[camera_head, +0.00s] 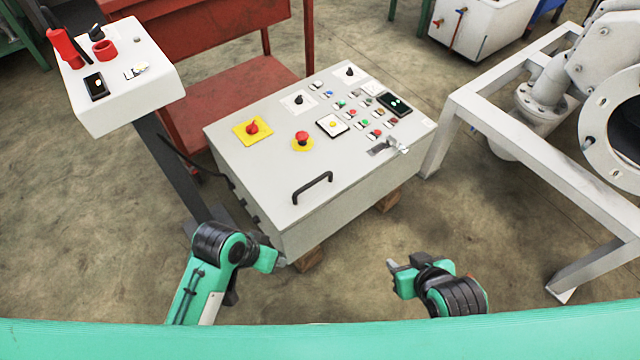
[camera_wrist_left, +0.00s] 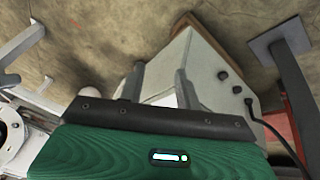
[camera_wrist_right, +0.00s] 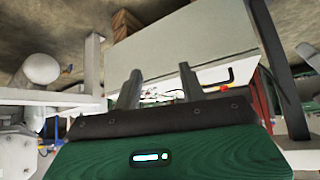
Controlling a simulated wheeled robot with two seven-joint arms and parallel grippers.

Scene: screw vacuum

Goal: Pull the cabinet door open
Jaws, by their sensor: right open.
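The cabinet (camera_head: 345,205) is a light grey box with a sloped panel full of buttons and switches. A black bar handle (camera_head: 313,188) sits near the panel's lower front edge; it also shows in the right wrist view (camera_wrist_right: 232,78). A silver latch or key (camera_head: 396,146) is at the panel's right edge. The panel lies closed on the box. My right gripper (camera_head: 392,266) is open and empty, in front of the cabinet's right side, apart from it.
A white pedestal box (camera_head: 125,85) with red controls stands left, with a cable to the cabinet. A grey metal frame (camera_head: 550,175) with machinery stands right. A red bench (camera_head: 235,90) is behind. Wooden blocks (camera_head: 309,259) lie under the cabinet. The floor in front is clear.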

